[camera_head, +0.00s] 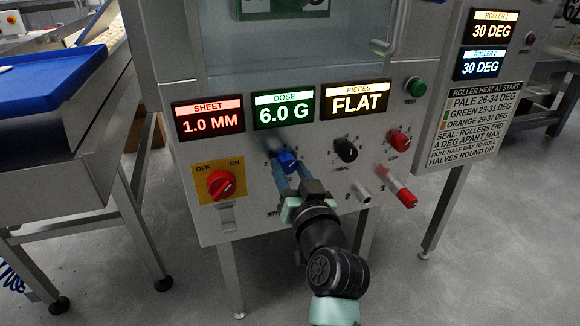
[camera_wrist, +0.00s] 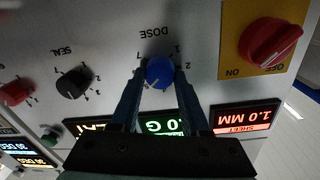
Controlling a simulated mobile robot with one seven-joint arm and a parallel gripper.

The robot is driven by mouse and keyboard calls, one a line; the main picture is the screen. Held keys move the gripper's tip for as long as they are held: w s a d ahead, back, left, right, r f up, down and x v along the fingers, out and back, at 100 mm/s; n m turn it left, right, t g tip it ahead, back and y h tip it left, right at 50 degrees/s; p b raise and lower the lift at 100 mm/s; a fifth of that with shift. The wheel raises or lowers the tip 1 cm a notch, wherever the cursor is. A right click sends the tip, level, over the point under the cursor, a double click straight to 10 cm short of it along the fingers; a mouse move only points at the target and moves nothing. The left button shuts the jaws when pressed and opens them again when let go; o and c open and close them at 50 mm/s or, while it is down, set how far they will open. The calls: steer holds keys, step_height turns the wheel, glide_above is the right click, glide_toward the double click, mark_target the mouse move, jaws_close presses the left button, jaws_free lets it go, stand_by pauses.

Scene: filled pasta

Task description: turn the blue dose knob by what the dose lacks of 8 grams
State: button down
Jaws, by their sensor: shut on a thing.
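The blue dose knob (camera_head: 286,161) is on the machine's front panel below the dose display. The dose display (camera_head: 283,107) reads 6.0 G in green. My gripper (camera_head: 285,168) reaches the panel from below and is shut on the blue knob. In the wrist view the blue knob (camera_wrist: 159,72) sits between my two fingers (camera_wrist: 159,80), under the word DOSE and small numbers. That view is upside down. The knob's pointer mark is too small to read surely, and the fingers hide part of its scale.
A black seal knob (camera_head: 346,150) and a red knob (camera_head: 399,141) are to the right. A red switch (camera_head: 221,185) on a yellow plate is to the left. Other displays read sheet 1.0 MM (camera_head: 209,118) and pieces FLAT (camera_head: 356,101). A red-tipped peg (camera_head: 405,197) sticks out lower right.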

steer(key=m+p, duration=0.3)
steer(key=p, duration=0.1)
steer(key=shift+r+m, duration=0.2)
steer(key=shift+m, duration=0.2)
steer(key=m+p, duration=0.3)
steer(key=m, duration=0.1)
steer(key=shift+f+p, duration=0.1)
steer(key=shift+p, duration=0.2)
steer(key=m+p, duration=0.3)
steer(key=m, duration=0.2)
steer(key=shift+d+f+m+g, duration=0.1)
steer(key=shift+d+m+g, duration=0.05)
steer(key=shift+m+g, duration=0.2)
steer(key=shift+f+m+y+p, duration=0.15)
steer(key=shift+m+y+p, duration=0.25)
steer(key=shift+m+p, duration=0.85)
steer(key=shift+m, duration=0.4)
steer(key=shift+c, duration=1.9)
jaws_free()
steer(key=p+v, duration=0.3)
steer(key=v, duration=1)
